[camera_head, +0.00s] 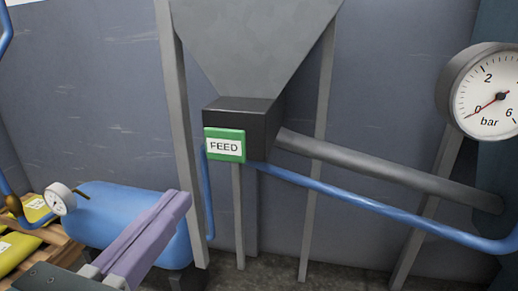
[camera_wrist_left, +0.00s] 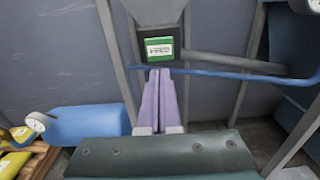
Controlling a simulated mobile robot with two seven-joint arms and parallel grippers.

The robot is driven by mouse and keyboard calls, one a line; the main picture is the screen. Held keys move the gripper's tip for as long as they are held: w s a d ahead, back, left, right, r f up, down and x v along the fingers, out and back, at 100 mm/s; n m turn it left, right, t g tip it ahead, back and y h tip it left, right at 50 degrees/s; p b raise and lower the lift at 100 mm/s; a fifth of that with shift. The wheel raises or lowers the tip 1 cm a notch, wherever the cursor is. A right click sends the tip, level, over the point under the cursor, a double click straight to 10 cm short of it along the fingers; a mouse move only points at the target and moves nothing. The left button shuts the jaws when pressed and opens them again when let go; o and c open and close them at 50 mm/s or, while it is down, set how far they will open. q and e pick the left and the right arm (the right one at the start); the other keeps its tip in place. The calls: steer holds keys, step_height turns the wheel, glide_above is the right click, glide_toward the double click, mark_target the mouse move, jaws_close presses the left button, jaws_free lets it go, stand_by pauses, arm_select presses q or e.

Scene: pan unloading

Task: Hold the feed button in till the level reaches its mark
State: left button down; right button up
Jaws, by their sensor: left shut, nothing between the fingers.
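The green feed button (camera_head: 225,158), with a white FEED label, is on the front of a dark box (camera_head: 262,112) under a grey hopper (camera_head: 255,45). It also shows in the left wrist view (camera_wrist_left: 159,58), just above my fingertips in the picture. My left gripper (camera_head: 183,198) has purple fingers, shut and empty, below and left of the button in the head view and apart from it. The fingers are also side by side in the left wrist view (camera_wrist_left: 160,72). I see no level or level mark. My right gripper is not in view.
A pressure gauge (camera_head: 490,95) at the right has its red needle near 0. A blue pipe (camera_head: 350,198) and a grey pipe (camera_head: 385,175) slope right from the box. A blue tank (camera_head: 105,205) stands left, beside yellow sacks (camera_head: 22,245) on wood. Grey posts (camera_head: 180,130) flank the hopper.

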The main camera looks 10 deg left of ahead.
mark_target(224, 148)
arm_select(q)
steer(key=w, duration=1.1)
steer(key=shift+w+d+p, duration=0.2)
steer(key=shift+p, duration=0.2)
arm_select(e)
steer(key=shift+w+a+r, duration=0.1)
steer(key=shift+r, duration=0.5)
arm_select(q)
steer(key=shift+w, duration=1.2)
steer(key=shift+s, duration=0.1)
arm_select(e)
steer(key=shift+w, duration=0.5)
arm_select(q)
steer(key=shift+f, duration=0.15)
